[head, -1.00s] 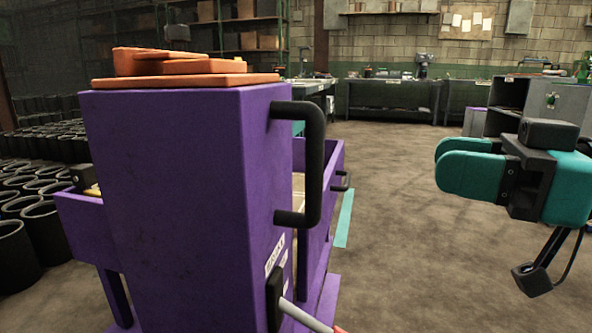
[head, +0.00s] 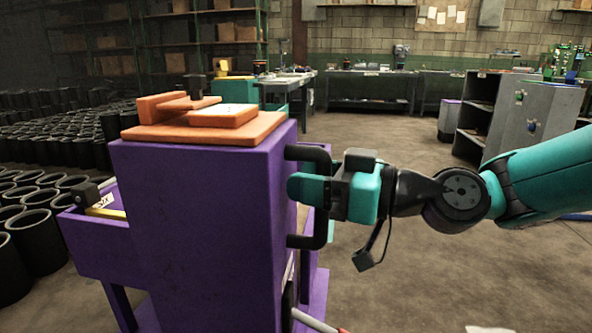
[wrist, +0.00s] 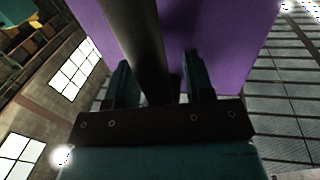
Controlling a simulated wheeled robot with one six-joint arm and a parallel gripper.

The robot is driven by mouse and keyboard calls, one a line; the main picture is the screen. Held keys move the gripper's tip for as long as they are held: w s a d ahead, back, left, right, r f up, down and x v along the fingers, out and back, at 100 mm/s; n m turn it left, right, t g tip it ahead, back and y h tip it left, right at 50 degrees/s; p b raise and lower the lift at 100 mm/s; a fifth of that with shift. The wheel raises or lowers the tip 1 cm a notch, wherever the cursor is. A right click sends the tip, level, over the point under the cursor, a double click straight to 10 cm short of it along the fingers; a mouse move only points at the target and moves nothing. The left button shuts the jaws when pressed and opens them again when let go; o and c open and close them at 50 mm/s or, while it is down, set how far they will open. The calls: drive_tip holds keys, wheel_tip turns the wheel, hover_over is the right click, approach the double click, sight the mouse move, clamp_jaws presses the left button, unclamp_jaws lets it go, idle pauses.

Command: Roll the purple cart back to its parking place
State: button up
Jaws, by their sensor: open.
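The purple cart (head: 205,235) stands close in front of me, left of centre in the head view, with an orange tray-like top. Its black bar handle (head: 320,238) sticks out on its right side. My gripper (head: 306,189) is at the upright part of the handle, fingers pointing left toward the cart's panel. In the wrist view the black handle bar (wrist: 143,45) passes between the two open fingers (wrist: 158,85), with the purple panel (wrist: 215,35) behind. The fingers are around the bar, not closed on it. No parking place can be made out in the head view.
Rows of black rubber sleeves (head: 35,245) stand on the floor at the left. Workbenches (head: 370,90) line the back wall, and a grey cabinet (head: 535,120) stands at the back right. The floor (head: 400,145) between is open.

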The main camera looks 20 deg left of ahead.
drive_tip(key=shift+c, duration=0.2)
drive_tip(key=shift+a, duration=0.1)
clamp_jaws()
